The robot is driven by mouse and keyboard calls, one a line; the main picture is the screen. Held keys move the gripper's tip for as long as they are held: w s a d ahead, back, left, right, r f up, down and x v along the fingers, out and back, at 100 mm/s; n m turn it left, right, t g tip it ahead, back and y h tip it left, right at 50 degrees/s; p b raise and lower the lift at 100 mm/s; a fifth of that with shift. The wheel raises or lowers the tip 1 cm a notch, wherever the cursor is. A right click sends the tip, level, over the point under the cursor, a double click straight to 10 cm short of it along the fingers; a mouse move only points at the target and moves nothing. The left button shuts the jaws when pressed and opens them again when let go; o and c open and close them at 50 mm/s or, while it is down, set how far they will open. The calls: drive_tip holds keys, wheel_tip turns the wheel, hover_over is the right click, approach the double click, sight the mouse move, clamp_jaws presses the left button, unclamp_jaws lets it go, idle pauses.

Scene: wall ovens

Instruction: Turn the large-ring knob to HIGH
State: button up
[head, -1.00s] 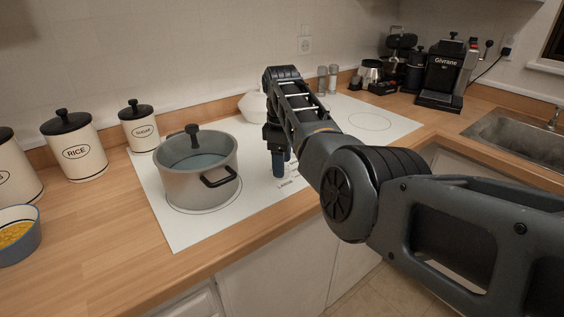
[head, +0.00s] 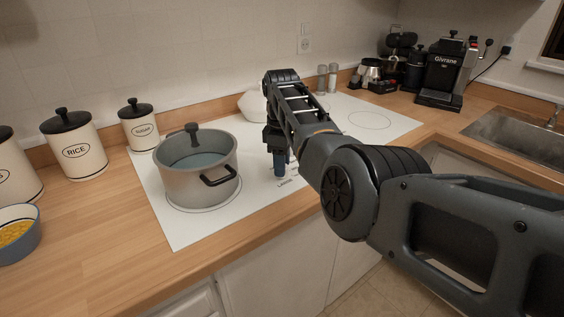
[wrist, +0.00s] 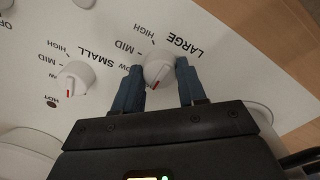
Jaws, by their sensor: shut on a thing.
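The white large-ring knob (wrist: 158,66), beside the printed word LARGE, sits between my gripper's blue fingers in the wrist view. My gripper (wrist: 160,72) is shut on it, one finger on each side. The knob's red mark points down in the picture, toward my gripper's body. It is turned away from the printed HIGH (wrist: 150,32) and MID (wrist: 130,48) labels; the left finger partly covers the LOW label. In the head view my gripper (head: 279,164) points down at the cooktop, right of the pot, and the knob is hidden.
The small-ring knob (wrist: 76,78) is close left of my gripper in the wrist view. A lidded grey pot (head: 196,172) stands on the white cooktop (head: 180,233), its black handle near my gripper. A white object (head: 251,106) and shakers (head: 327,78) are behind the arm.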

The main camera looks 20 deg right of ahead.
drive_tip(key=shift+m, duration=0.3)
drive_tip(key=m, duration=1.2)
drive_tip(key=shift+a+m+b, duration=0.1)
drive_tip(key=shift+m+b, duration=0.2)
drive_tip(key=shift+b, duration=0.1)
drive_tip(key=m, duration=0.3)
drive_tip(key=shift+m+g+b, duration=0.3)
drive_tip(key=shift+m, duration=0.1)
drive_tip(key=m, duration=0.3)
drive_tip(key=shift+w+m+b, duration=0.1)
drive_tip(key=shift+m+b, duration=0.2)
drive_tip(key=shift+b, duration=0.05)
drive_tip(key=m+b, duration=0.1)
drive_tip(key=m, duration=0.5)
drive_tip(key=shift+m, duration=0.3)
drive_tip(key=o, duration=1.1)
drive_tip(key=shift+c, duration=0.2)
